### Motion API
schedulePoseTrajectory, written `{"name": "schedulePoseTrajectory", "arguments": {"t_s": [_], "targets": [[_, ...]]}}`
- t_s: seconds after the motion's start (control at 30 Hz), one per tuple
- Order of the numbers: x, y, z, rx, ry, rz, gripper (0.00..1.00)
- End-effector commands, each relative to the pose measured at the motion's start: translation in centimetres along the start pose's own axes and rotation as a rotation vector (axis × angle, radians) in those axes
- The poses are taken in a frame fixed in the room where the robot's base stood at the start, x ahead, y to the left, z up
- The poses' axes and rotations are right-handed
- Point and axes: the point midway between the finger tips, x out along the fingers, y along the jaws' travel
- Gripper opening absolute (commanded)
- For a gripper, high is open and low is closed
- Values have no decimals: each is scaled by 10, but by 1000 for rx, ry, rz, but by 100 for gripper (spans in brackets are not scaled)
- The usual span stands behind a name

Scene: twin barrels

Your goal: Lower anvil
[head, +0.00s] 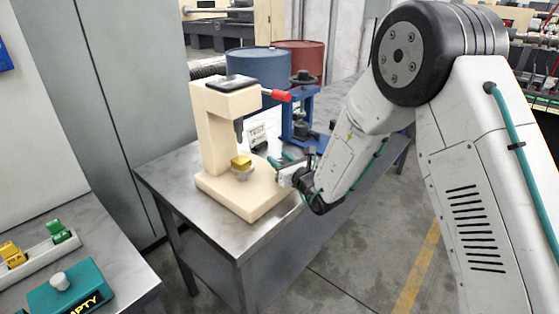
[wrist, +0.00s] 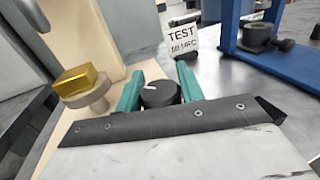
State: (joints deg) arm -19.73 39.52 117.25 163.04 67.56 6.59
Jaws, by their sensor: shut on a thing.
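A cream bench press (head: 215,130) stands on the metal table. Its round grey anvil (head: 243,174) carries a yellow block (head: 240,160) under the press's dark ram (head: 239,129). The wrist view shows the anvil (wrist: 97,104) with the gold-coloured block (wrist: 75,80) at the left. My gripper (wrist: 158,72) is at the right side of the press base, its two teal fingers shut on a black knob (wrist: 160,95) with a white mark. The knob's lower part is hidden by my gripper body. In the head view my wrist hides the knob.
Blue (head: 257,66) and red (head: 305,58) barrels are behind. A teal EMPTY box (head: 65,288) sits on the left bench.

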Motion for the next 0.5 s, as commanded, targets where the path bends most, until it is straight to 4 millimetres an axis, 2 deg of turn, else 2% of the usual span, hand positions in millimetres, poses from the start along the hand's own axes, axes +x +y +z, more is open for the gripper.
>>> {"name": "schedulePoseTrajectory", "arguments": {"t_s": [0.43, 0.47, 0.5], "targets": [[1, -3, 2, 0, -5, -13, 15], [1, -3, 2, 0, -5, -13, 46], [1, -3, 2, 0, -5, -12, 57]]}}
